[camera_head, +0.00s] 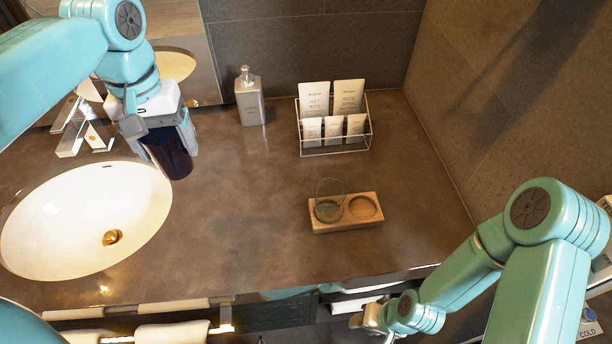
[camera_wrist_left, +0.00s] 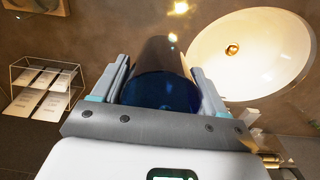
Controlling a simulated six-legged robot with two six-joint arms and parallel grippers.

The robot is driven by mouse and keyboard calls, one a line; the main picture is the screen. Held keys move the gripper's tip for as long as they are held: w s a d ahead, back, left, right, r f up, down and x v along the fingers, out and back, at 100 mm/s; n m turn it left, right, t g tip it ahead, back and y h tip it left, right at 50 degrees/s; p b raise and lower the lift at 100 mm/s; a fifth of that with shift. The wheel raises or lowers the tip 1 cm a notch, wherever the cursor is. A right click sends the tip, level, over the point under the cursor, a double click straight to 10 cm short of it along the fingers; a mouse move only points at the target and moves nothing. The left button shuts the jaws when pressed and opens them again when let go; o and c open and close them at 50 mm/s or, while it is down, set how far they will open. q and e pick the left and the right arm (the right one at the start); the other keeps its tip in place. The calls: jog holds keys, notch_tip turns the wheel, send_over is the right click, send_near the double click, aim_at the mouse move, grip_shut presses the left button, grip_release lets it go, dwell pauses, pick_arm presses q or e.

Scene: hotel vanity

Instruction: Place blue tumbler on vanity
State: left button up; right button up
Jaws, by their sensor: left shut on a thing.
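The dark blue tumbler (camera_head: 170,154) is between the fingers of my left gripper (camera_head: 167,136), which is shut on it. It is held near the sink's right rim, and its height above the counter is hard to tell. In the left wrist view the tumbler (camera_wrist_left: 162,88) sits between both fingers, its round blue end facing the camera. The vanity (camera_head: 235,220) is a brown stone counter. My right gripper (camera_head: 370,318) is low, by the counter's front edge; its fingers are too small and partly hidden to judge.
A wooden holder (camera_head: 348,226) has a clear glass in its left recess; its right recess is empty. A wire rack (camera_head: 336,150) with white packets and a bottle (camera_head: 250,98) stand at the back. The white sink (camera_head: 70,215) is at left. The counter's middle is clear.

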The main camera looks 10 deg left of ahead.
pick_arm(q)
jog(key=shift+a+r, duration=0.15)
jog(key=shift+a, duration=0.1)
jog(key=shift+s+f, duration=0.15)
jog(key=shift+f, duration=0.1)
jog(key=shift+f+b, duration=0.6)
jog(key=shift+f, duration=9.2)
jog(key=shift+d, duration=0.1)
jog(key=shift+f, duration=0.2)
jog(key=o, duration=1.1)
jog(key=shift+o, duration=0.2)
